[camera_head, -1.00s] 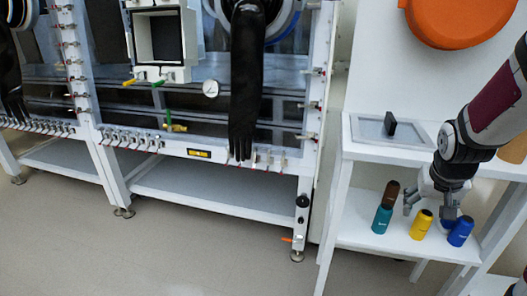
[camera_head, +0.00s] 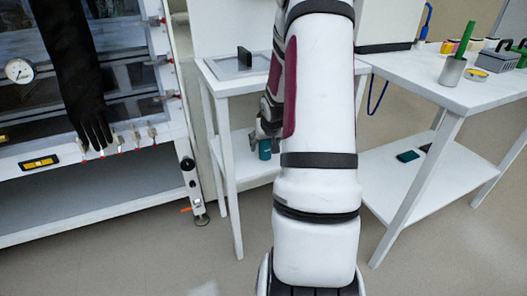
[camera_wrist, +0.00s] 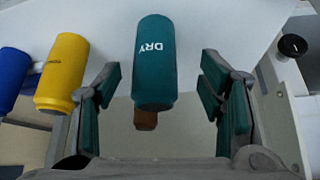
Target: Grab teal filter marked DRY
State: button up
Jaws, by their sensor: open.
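The teal filter (camera_wrist: 155,65) marked DRY shows in the wrist view, between the two open fingers of my gripper (camera_wrist: 160,100) and a little beyond them. I see a gap on both sides of it. In the head view the teal filter (camera_head: 265,150) shows small on the lower shelf, beside my gripper (camera_head: 258,133), and my arm hides much of that area. A brown filter (camera_wrist: 146,119) shows partly behind the teal one.
In the wrist view a yellow filter (camera_wrist: 62,72) and a blue filter (camera_wrist: 14,75) stand left of the teal one. The white shelf (camera_head: 240,160) has legs close to my arm. A white table (camera_head: 465,90) stands at the right and a glovebox (camera_head: 90,140) at the left.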

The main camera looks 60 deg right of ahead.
aim_at(265, 149)
jog(key=shift+s+b+x, duration=0.15)
jog(key=shift+b+x, duration=0.65)
jog(key=shift+x, duration=0.7)
jog(key=shift+s+b+x, duration=0.2)
jog(key=shift+b+x, duration=0.6)
jog(key=shift+x, duration=0.7)
jog(key=shift+d, duration=0.1)
jog(key=c, duration=1.4)
